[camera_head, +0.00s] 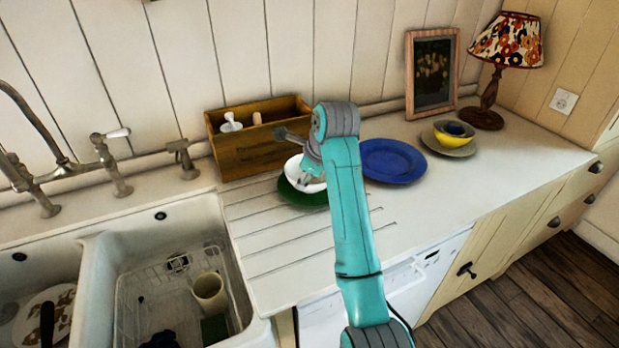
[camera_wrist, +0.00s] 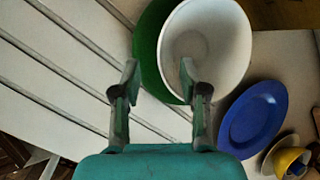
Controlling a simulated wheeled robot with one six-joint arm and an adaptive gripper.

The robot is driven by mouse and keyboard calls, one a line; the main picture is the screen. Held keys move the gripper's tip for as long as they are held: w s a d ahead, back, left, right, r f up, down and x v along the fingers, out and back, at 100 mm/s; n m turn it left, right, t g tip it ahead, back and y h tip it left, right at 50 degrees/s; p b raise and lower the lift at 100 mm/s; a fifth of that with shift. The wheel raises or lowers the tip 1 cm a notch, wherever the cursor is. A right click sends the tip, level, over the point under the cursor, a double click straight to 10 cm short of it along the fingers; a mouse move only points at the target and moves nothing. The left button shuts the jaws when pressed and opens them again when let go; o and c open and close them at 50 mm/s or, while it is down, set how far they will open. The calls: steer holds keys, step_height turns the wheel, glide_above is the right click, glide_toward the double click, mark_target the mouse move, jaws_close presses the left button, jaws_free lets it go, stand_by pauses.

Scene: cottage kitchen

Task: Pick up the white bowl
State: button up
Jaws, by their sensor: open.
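The white bowl (camera_head: 293,170) stands on a dark green plate (camera_head: 289,194) on the counter, partly hidden behind my arm. In the wrist view the bowl (camera_wrist: 228,28) is upright and looks empty, with the green plate (camera_wrist: 147,38) showing to its left.
A blue plate (camera_head: 393,160) lies right of the bowl. Further right, a yellow bowl (camera_head: 453,136) holds a smaller blue one. A wooden box (camera_head: 250,155) stands behind. A sink (camera_head: 90,262) is at left. A lamp (camera_head: 506,40) and picture frame (camera_head: 432,75) stand at back right.

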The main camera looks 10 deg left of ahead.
steer(key=shift+x, duration=3)
steer(key=shift+d, duration=0.1)
jaws_close()
